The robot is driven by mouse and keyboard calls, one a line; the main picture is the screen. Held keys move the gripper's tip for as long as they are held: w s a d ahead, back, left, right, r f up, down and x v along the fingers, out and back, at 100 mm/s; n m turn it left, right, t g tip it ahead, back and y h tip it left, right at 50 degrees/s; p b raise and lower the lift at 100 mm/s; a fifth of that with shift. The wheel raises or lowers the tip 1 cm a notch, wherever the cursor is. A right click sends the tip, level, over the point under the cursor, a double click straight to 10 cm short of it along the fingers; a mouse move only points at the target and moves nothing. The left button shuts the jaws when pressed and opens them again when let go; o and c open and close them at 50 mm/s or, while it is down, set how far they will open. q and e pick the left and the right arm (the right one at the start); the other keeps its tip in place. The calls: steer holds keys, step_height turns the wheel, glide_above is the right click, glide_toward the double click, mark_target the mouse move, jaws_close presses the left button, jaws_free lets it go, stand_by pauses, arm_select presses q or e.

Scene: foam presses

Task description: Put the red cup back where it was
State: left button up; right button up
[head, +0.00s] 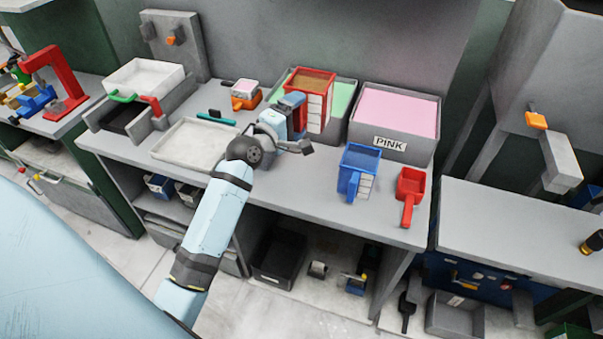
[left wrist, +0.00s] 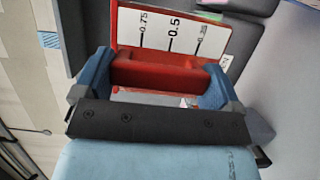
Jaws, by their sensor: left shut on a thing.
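The red cup (head: 313,95) is a square measuring cup with a white scale on its side and a brownish inside. It is upright at the front of the bin with green contents (head: 340,98); I cannot tell whether it touches anything below. My left gripper (head: 293,112) is shut on its red handle. In the left wrist view the handle (left wrist: 160,74) lies between the two blue fingers (left wrist: 155,88), with the cup's scale (left wrist: 172,32) behind it. My right gripper is not in view.
A bin of pink contents labelled PINK (head: 398,112) stands to the right. A blue measuring cup (head: 360,165) and a red scoop (head: 410,190) are near the front edge. A pale tray (head: 190,145) and an orange scoop (head: 246,98) are to the left. Bench front between is clear.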

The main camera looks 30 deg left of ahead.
arm_select(q)
steer(key=f+b, duration=0.3)
steer(key=f, duration=1.7)
steer(key=shift+a+f, duration=0.1)
steer(key=shift+a, duration=0.1)
steer(key=shift+f, duration=0.25)
